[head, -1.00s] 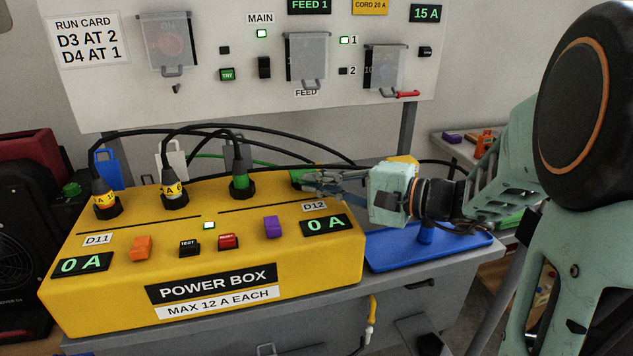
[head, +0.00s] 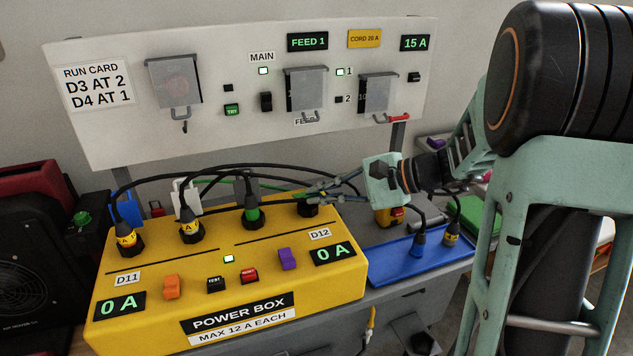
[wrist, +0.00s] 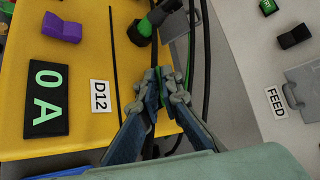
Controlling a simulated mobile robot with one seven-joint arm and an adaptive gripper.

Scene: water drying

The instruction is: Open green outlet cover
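The yellow power box (head: 130,300) has a row of outlets along its back edge. The D12-side end outlet (head: 308,209) shows a dark round body in the head view. My gripper (head: 316,193) is right at this outlet, its fingers pointing left. In the wrist view, the fingertips (wrist: 159,76) are close together. A sliver of the green outlet cover (wrist: 179,77) shows beside and behind them; the fingers hide most of it. I cannot see a clear hold on the cover, or its exact angle.
A green-banded plug (head: 251,214) stands in the neighbouring outlet, with black cables arching behind. Two yellow-banded plugs (head: 126,238) stand farther left. A blue tray (head: 385,262) holding plugs lies right of the box. The white panel (head: 120,135) rises behind.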

